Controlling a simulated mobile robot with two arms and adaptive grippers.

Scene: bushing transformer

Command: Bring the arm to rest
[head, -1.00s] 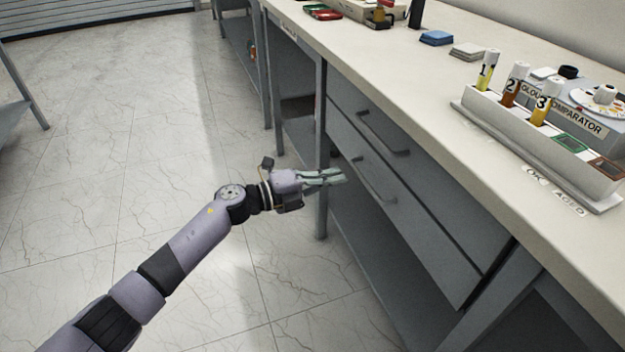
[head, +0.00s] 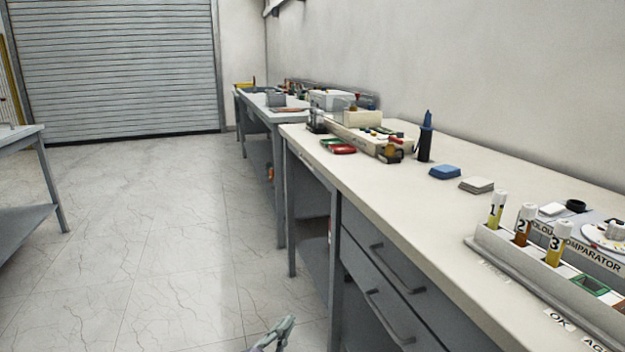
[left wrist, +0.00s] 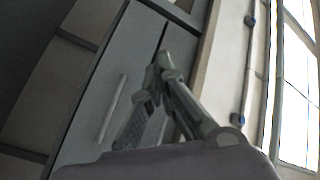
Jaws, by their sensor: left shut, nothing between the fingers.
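My left gripper (head: 284,328) shows only its fingers at the bottom edge of the head view, below and left of the bench drawers. It also shows in the left wrist view (left wrist: 160,68), where its fingertips meet with nothing between them. The gripper is shut and empty, apart from the bench as far as I can tell. The rest of my left arm is below the head view. My right gripper is not in view.
The long bench (head: 440,190) runs along the right, with two drawers with handles (head: 390,316) in front. A rack (head: 570,285) holds three numbered tubes. A blue pad (head: 445,172) lies behind it. The tiled floor (head: 150,240) on the left is clear; a roller shutter (head: 120,65) stands behind.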

